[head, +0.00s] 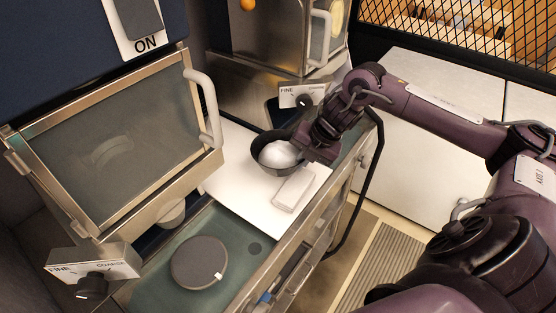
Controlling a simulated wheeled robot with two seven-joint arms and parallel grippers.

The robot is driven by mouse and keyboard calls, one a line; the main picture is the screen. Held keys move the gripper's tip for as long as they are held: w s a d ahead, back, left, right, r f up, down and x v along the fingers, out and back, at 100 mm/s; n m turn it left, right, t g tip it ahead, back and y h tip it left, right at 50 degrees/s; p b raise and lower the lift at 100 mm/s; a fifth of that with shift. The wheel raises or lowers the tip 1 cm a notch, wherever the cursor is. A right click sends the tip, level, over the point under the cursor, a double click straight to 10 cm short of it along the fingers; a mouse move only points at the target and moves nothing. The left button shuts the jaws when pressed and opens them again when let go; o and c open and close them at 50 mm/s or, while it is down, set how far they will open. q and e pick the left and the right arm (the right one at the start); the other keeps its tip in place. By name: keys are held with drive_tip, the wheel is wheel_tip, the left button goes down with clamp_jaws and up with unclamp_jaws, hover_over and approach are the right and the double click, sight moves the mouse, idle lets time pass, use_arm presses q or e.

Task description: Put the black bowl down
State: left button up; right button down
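The black bowl (257,158) is in the middle of the head view, over the white surface (232,180) of the counter. It looks roughly level and holds a mound of white stuff (281,154). My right gripper (308,148) is at the bowl's right rim and appears shut on it; its fingertips are partly hidden. I cannot tell whether the bowl's base touches the surface. My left gripper is out of view.
A small white block (293,190) lies just in front of the bowl. A dark round disc (199,262) sits on the green mat (150,285). A glass-fronted machine (115,145) stands at left, another (280,35) behind the bowl.

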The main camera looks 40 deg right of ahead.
sight(279, 163)
drive_tip(key=w, duration=0.1)
drive_tip(key=w+a+f, duration=0.1)
drive_tip(key=w+p, duration=0.1)
drive_tip(key=shift+a+f, duration=0.35)
drive_tip(key=shift+a, duration=0.05)
drive_tip(key=shift+w+a+f+p, duration=0.1)
drive_tip(key=shift+w+a+p, duration=0.2)
drive_tip(key=shift+a, duration=0.05)
drive_tip(key=shift+w+a+f+p, duration=0.4)
drive_tip(key=shift+w+f+p, duration=0.1)
drive_tip(key=shift+w+f, duration=0.4)
drive_tip(key=shift+f, duration=0.15)
drive_tip(key=shift+s, duration=0.1)
drive_tip(key=shift+f, duration=0.15)
drive_tip(key=c, duration=1.7)
unclamp_jaws()
